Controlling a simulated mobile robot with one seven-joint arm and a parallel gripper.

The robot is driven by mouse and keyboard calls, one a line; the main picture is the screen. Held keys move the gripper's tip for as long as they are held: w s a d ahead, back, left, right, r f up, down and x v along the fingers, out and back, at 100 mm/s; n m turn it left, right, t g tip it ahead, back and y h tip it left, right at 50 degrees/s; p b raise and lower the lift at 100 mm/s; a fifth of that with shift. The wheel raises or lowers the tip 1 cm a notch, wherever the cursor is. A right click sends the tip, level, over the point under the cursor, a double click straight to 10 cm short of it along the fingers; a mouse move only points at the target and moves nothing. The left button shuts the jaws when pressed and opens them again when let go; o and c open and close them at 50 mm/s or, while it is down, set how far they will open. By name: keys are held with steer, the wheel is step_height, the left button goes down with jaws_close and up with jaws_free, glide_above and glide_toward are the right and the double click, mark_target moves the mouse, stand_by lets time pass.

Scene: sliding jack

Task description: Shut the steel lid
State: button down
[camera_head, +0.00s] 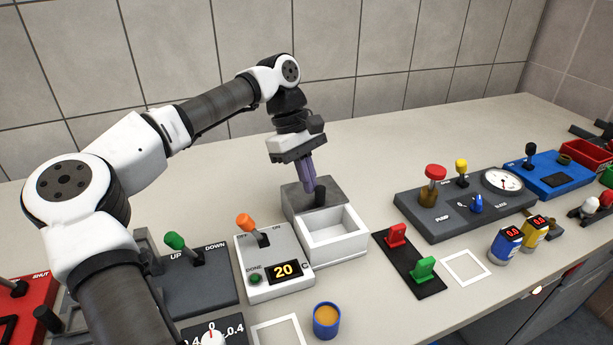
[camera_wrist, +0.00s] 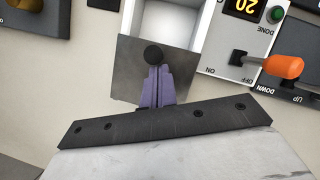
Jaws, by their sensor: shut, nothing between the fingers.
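The steel lid (camera_head: 297,199) is a flat grey plate with a black knob (camera_head: 320,193). It lies slid toward the back of a white box (camera_head: 347,250), so the front part of the box is open and looks empty. The lid also shows in the wrist view (camera_wrist: 185,75), with its knob (camera_wrist: 153,54) near the edge by the opening. My gripper (camera_head: 310,187) has purple fingers, closed together and empty. Its fingertips are low over the lid, right behind the knob on the side away from the opening. I cannot tell whether they touch the knob.
A black plate with red and green switches (camera_head: 423,268) lies to the right. A blue cup (camera_head: 326,321) stands in front. The counter behind the box is clear.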

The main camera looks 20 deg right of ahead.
steer(key=s+b, duration=0.2)
steer(key=s, duration=0.6)
steer(key=shift+s+d, duration=0.1)
steer(key=shift+s, duration=0.4)
